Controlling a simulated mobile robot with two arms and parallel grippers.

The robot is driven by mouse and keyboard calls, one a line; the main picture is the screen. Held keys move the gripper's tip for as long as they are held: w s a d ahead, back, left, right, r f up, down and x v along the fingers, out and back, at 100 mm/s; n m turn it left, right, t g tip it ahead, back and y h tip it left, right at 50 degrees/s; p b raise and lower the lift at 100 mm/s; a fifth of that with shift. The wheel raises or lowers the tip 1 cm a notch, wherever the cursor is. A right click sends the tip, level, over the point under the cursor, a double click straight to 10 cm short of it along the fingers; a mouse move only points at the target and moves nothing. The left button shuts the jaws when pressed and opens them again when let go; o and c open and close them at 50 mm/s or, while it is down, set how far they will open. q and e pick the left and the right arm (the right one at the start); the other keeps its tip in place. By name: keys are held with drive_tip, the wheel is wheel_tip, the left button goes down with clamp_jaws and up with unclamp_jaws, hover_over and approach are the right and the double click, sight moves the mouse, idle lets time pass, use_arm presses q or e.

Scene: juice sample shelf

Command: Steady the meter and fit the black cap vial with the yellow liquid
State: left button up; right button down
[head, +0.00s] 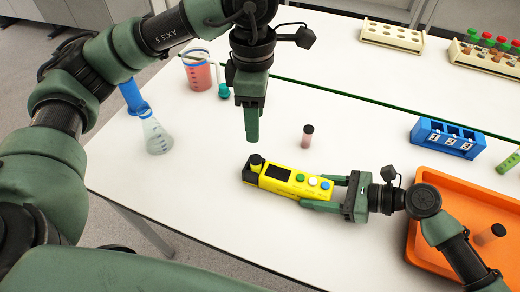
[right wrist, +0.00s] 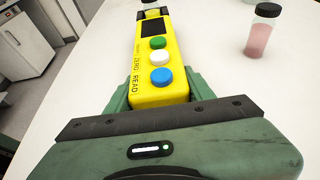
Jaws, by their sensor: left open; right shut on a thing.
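The yellow meter (head: 290,182) lies on the white table, with a dark screen and green, white and blue buttons. A black round part (head: 256,160) sits at its far end; I cannot tell whether it is a vial's cap. My right gripper (head: 322,194) is shut on the meter's near end, also seen in the right wrist view (right wrist: 160,85). My left gripper (head: 252,138) points down above the table, behind the meter, open and apparently empty. A black cap vial with pink liquid (head: 307,138) stands right of it. I cannot make out a vial with yellow liquid.
An orange tray (head: 428,180) at the right holds a dark-capped vial (head: 490,234). A blue numbered rack (head: 447,138) stands behind it. A flask (head: 156,138) and a beaker of red liquid (head: 198,72) stand at the left. Tube racks (head: 391,36) are at the back.

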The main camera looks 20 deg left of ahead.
drive_tip(key=shift+c, duration=2.4)
unclamp_jaws()
